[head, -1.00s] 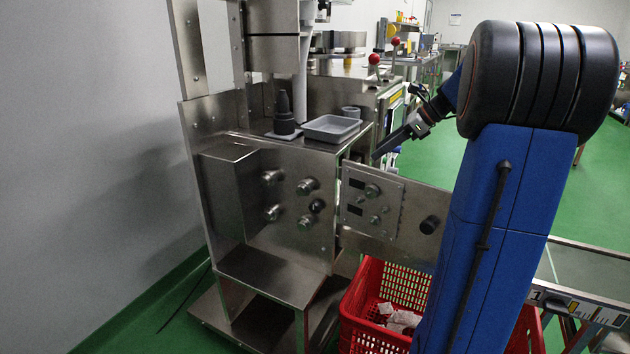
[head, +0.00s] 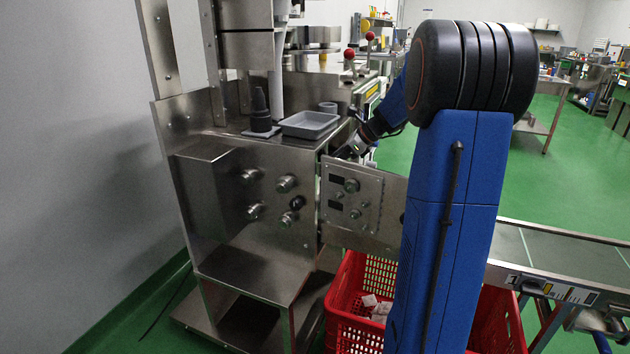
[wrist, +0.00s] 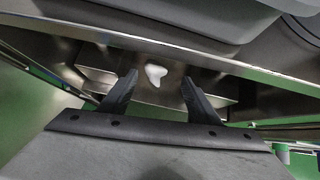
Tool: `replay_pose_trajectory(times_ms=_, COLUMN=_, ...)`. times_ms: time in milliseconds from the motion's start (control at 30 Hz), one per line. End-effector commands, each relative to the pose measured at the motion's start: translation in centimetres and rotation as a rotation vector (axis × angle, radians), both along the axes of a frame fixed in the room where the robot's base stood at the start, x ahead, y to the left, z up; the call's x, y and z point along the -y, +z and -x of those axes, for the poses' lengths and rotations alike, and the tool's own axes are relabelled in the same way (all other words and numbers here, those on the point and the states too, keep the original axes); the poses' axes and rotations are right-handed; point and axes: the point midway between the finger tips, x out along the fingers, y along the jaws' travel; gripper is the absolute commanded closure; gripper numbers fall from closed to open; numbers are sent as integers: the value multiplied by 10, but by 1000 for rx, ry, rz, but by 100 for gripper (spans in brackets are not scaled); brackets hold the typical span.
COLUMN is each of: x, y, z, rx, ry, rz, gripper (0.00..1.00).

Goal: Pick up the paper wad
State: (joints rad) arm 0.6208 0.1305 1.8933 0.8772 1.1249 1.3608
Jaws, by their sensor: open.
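The paper wad (wrist: 156,74) is a small white lump in the wrist view, against a metal surface. It shows just beyond and between the fingertips of my gripper (wrist: 158,82), which is open with nothing between the fingers. I cannot tell the exact gap to the wad. In the head view my gripper (head: 343,152) is at the machine's right side, behind the upper edge of the control panel, mostly hidden. The wad is not visible in the head view.
A grey tray (head: 309,125) and a dark bottle (head: 260,110) stand on the machine top (head: 250,145). The hinged control panel (head: 352,195) is close in front of my gripper. A red crate (head: 350,285) with white packets stands below. A conveyor (head: 560,250) runs right.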

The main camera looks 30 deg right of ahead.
Motion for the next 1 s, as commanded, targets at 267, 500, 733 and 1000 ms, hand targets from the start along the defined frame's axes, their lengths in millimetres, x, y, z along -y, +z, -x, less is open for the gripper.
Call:
replay_pose_trajectory(times_ms=267, x=-13, y=-17, z=-5, rx=0, ry=1, rz=-2, gripper=44)
replay_pose_trajectory(times_ms=500, x=-28, y=-39, z=-18, rx=-1, ry=1, rz=-2, gripper=44)
replay_pose_trajectory(times_ms=733, x=-29, y=-40, z=-19, rx=1, ry=0, rz=-1, gripper=44)
replay_pose_trajectory(times_ms=1000, x=-29, y=-40, z=-19, rx=0, ry=0, rz=0, gripper=88)
